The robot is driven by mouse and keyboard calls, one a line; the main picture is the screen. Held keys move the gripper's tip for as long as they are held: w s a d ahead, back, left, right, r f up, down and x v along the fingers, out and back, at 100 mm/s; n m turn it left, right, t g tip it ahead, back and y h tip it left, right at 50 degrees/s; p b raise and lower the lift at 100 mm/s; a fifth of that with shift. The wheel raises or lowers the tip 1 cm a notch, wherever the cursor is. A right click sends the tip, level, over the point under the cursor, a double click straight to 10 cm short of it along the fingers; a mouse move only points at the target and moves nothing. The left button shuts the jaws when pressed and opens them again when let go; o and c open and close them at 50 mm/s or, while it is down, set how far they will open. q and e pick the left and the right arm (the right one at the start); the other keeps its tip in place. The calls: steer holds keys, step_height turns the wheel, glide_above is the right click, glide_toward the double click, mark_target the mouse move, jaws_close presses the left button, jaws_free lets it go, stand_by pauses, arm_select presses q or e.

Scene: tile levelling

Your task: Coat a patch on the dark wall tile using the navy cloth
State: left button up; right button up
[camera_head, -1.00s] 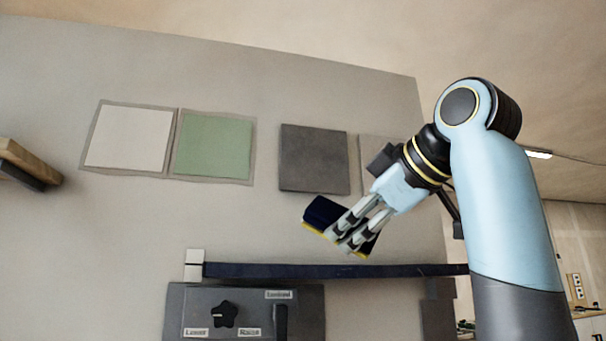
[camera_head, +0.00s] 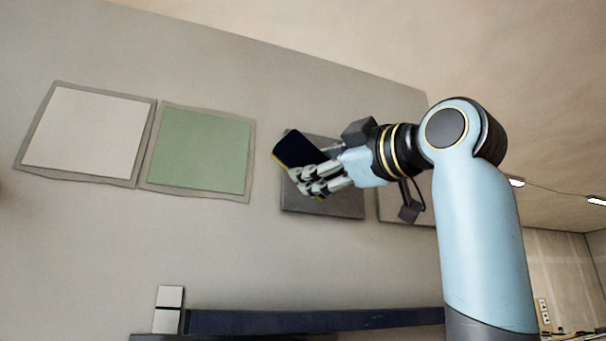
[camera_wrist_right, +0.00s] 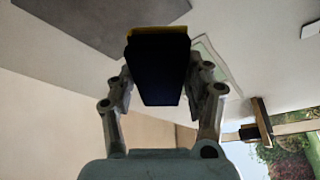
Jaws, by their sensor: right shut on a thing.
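The dark wall tile (camera_head: 340,207) is a dark grey square on the wall, partly hidden behind my right gripper. It also shows at the top of the right wrist view (camera_wrist_right: 100,22). My right gripper (camera_head: 312,180) is shut on the navy cloth (camera_head: 297,150), a dark block-like pad with a yellow edge. In the right wrist view the cloth (camera_wrist_right: 158,68) sits between both fingers. In the head view the cloth overlaps the tile's upper left part. I cannot tell whether it touches the tile. My left gripper is not in view.
A white tile (camera_head: 88,132) and a green tile (camera_head: 200,150) are on the wall to the left. A paler tile (camera_head: 393,207) is partly hidden behind my right arm. A dark navy rail (camera_head: 310,321) runs along the bottom beside small white blocks (camera_head: 168,309).

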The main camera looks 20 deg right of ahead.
mark_target(291, 185)
steer(key=shift+w, duration=1.35)
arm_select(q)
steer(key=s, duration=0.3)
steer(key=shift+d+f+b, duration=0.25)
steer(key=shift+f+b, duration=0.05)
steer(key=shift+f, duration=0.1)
arm_select(e)
steer(key=w, duration=0.2)
steer(key=shift+w, duration=0.4)
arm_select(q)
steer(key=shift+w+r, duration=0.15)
arm_select(e)
steer(key=shift+w+a, duration=0.1)
steer(key=shift+w, duration=0.85)
